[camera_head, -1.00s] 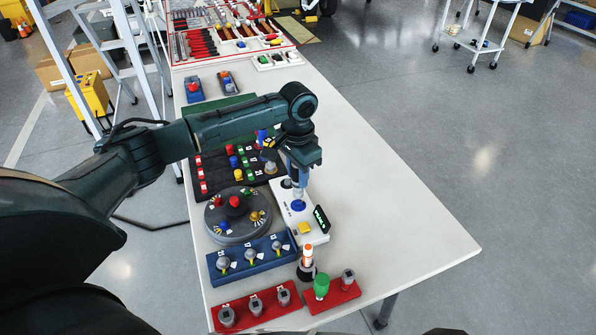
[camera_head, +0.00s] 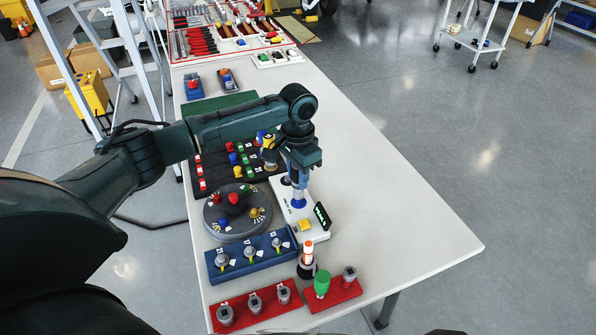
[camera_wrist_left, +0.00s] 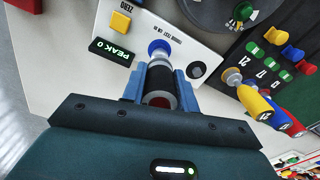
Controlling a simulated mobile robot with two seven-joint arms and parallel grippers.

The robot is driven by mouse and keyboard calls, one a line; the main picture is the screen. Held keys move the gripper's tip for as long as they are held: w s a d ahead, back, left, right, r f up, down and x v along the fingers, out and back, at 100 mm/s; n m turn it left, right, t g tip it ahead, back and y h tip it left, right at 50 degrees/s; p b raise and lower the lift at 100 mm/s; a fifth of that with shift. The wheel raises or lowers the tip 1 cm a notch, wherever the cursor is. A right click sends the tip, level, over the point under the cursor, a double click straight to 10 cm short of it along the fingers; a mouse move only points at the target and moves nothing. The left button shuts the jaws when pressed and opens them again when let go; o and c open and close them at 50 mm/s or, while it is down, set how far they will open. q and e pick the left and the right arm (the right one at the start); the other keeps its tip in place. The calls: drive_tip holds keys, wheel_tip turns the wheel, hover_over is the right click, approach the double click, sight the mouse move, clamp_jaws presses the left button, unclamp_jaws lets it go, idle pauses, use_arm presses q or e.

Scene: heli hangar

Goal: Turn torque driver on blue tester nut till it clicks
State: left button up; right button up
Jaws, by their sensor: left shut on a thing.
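The white torque tester (camera_head: 313,233) stands on the table, with a blue nut (camera_head: 298,204) on its top. In the left wrist view the blue nut (camera_wrist_left: 158,47) lies just beyond my fingertips. The tester's display (camera_wrist_left: 113,52) reads "PEAK 0". My left gripper (camera_head: 299,184) points down above the nut. In the left wrist view its light blue fingers (camera_wrist_left: 160,88) are shut on the torque driver (camera_wrist_left: 158,99), which is dark with a red band. The driver's tip is at the nut; I cannot tell how far it is seated. My right gripper is not in view.
Close by are a grey round dial (camera_head: 233,218), a black mat (camera_head: 213,178) with coloured pieces, a blue rack (camera_head: 253,258), red socket racks (camera_head: 258,309) and an orange-topped bottle-like tool (camera_head: 307,257). The table (camera_head: 400,225) is clear to the right.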

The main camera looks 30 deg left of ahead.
use_arm(q)
drive_tip(key=shift+f, duration=1)
idle(0.6)
drive_tip(key=o, duration=0.4)
clamp_jaws()
